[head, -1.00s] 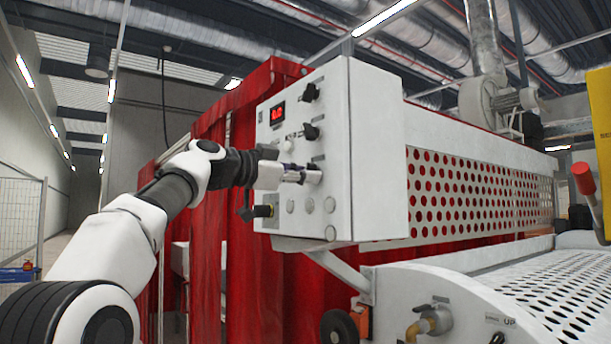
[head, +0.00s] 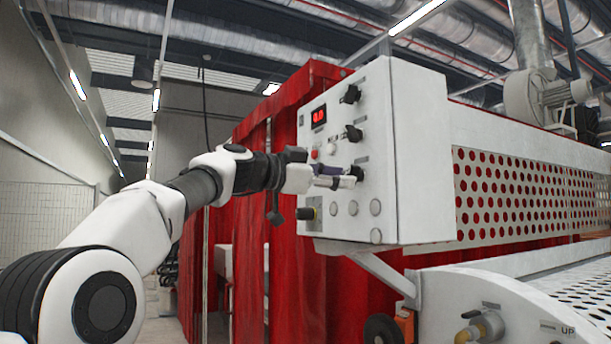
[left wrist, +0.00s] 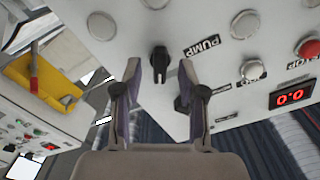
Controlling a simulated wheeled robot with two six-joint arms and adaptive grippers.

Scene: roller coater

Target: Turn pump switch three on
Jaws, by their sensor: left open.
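The white control panel (head: 340,215) carries a column of black rotary knobs on its right side. The lowest knob (head: 359,172) is just beyond my left gripper (head: 345,181). In the left wrist view, a black knob (left wrist: 159,61) beside a PUMP label (left wrist: 202,46) shows between the fingertips of my left gripper (left wrist: 159,78). The fingers are open, one on each side of it; I cannot tell whether they touch it. A second black knob (left wrist: 182,104) is partly hidden behind the right finger. The number of the pump switch is not readable. My right gripper is not in view.
A red digital display (head: 319,115), a red button (head: 315,154) and several round pale buttons share the panel. A red curtain (head: 285,230) hangs behind and left of it. A perforated white guard (head: 520,190) extends to the right.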

